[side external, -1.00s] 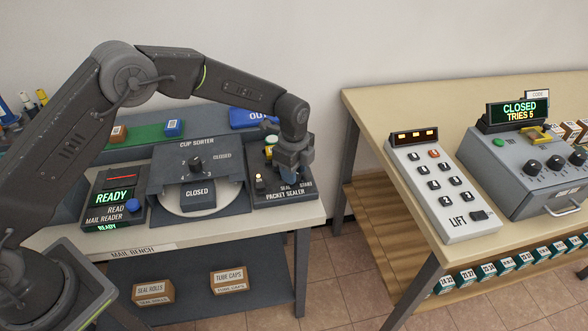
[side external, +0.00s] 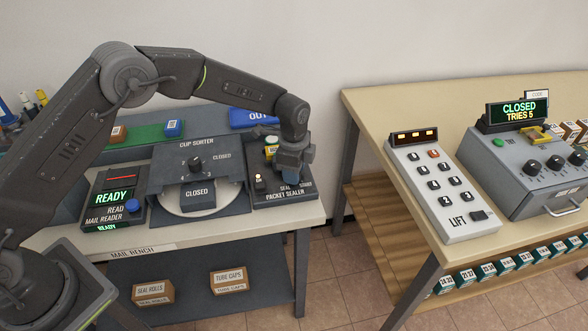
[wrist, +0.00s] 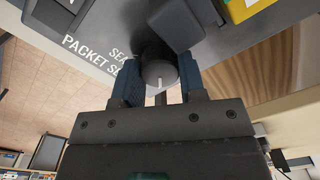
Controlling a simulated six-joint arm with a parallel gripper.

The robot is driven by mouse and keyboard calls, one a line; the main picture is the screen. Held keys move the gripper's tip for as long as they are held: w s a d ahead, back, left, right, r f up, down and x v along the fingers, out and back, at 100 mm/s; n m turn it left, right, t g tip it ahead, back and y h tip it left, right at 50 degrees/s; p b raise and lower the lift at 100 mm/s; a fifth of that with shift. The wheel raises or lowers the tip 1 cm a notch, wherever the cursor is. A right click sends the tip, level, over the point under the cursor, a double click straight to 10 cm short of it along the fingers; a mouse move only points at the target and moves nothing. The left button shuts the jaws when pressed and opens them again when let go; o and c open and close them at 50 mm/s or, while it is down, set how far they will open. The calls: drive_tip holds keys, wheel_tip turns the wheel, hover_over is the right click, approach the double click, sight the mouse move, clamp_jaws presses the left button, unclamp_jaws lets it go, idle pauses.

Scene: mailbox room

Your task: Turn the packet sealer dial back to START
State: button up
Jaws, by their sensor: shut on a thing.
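The packet sealer (side external: 284,199) is a dark panel at the right end of the mail bench, with white PACKET SEALER lettering. Its dial (wrist: 158,68) is a dark round knob with a pale pointer line, seen in the wrist view. My gripper (wrist: 160,85) is shut on the dial, with a blue finger on each side of it. In the side view my gripper (side external: 290,170) points down over the sealer and hides the dial and part of the SEAL and START lettering. A lit switch (side external: 259,184) stands left of the dial.
The cup sorter (side external: 197,175) and the mail reader (side external: 114,205), reading READY, are to the left. A yellow thing (side external: 271,152) is close behind my gripper. A second table with the lift panel (side external: 443,190) stands right, across a floor gap.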

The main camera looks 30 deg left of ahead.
drive_tip(key=o, duration=0.9)
drive_tip(key=shift+r, duration=0.1)
drive_tip(key=shift+s+r, duration=0.1)
drive_tip(key=shift+r, duration=6.75)
